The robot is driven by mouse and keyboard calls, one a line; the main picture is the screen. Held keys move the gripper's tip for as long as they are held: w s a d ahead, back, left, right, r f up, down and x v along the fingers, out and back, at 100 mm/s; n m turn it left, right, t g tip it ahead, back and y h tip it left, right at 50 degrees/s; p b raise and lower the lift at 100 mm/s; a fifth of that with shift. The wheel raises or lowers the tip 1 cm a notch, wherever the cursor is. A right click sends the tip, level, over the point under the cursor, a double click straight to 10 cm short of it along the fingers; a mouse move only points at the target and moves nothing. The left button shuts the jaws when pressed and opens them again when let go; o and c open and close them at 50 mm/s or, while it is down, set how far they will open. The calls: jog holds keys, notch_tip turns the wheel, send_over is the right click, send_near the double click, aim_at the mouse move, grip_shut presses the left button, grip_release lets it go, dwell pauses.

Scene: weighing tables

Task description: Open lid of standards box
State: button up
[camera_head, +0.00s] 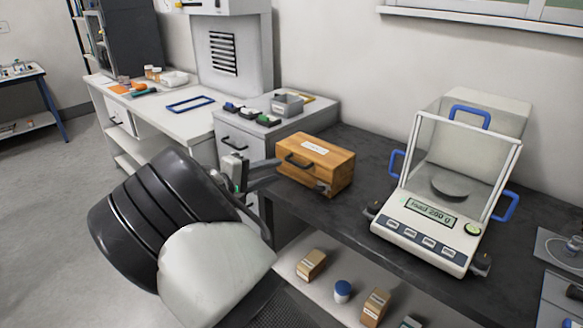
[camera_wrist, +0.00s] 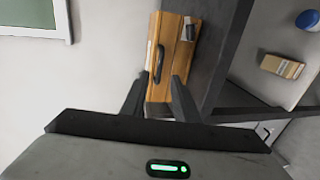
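The standards box (camera_head: 328,172) is a light wooden box with a white label (camera_head: 314,147) on top, standing on the dark counter. Its lid looks shut. My gripper (camera_head: 270,172) is beside the box's left end. Its fingers (camera_wrist: 160,78) are apart with nothing held; contact with the box cannot be told.
A balance with a glass shield (camera_head: 430,225) stands right of the box. Behind left, a grey cabinet top (camera_head: 245,122) holds small items. A lower shelf (camera_head: 330,265) carries small boxes and a blue-capped jar (camera_head: 342,291). The wall is close behind the counter.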

aim_at(295, 164)
jog(key=x, duration=0.8)
jog(key=shift+w+d+b, duration=0.15)
jog(key=shift+w+b, duration=0.05)
jog(key=shift+b, duration=0.1)
grip_shut()
